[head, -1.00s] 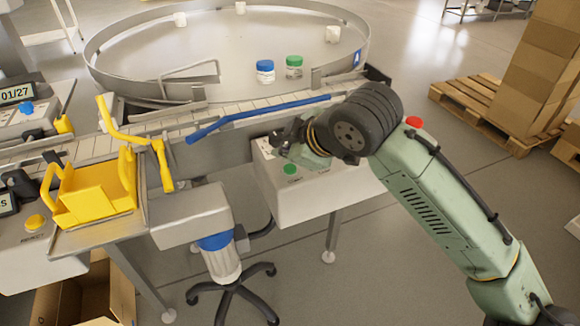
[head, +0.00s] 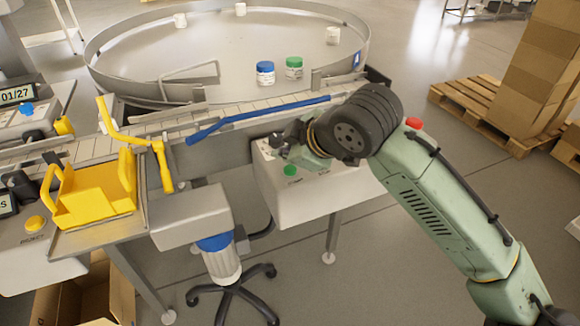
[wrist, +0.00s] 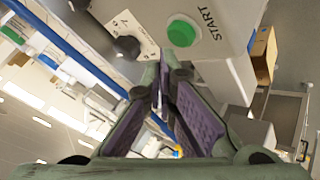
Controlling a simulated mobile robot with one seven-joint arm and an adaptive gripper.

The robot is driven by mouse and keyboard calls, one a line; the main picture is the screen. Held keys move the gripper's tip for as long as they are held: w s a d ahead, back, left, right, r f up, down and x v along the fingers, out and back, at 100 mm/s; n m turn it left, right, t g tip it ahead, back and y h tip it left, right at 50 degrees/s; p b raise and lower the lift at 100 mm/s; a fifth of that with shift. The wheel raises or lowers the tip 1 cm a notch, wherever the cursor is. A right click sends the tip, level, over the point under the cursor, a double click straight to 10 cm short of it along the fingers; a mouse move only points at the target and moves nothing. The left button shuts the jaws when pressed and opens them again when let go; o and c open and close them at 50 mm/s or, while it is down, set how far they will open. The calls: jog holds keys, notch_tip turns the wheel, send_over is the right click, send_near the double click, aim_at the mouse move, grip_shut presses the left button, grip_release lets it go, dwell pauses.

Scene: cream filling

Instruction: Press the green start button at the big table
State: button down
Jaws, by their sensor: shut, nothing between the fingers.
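The green start button (head: 290,171) is on the light grey control box (head: 300,200) at the front of the big round table (head: 140,92). In the wrist view the button (wrist: 182,31) is a green disc with START printed beside it. My wrist and arm hide the box's right part.
A blue rail (head: 260,115) and a conveyor run along the table's front. A blue-lidded jar (head: 265,73) and a green-lidded jar (head: 294,68) stand on the table. A yellow holder (head: 92,197) is at left.

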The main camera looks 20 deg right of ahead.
jog(key=shift+f, duration=0.15)
jog(key=shift+f+b, duration=0.3)
jog(key=shift+b, duration=0.05)
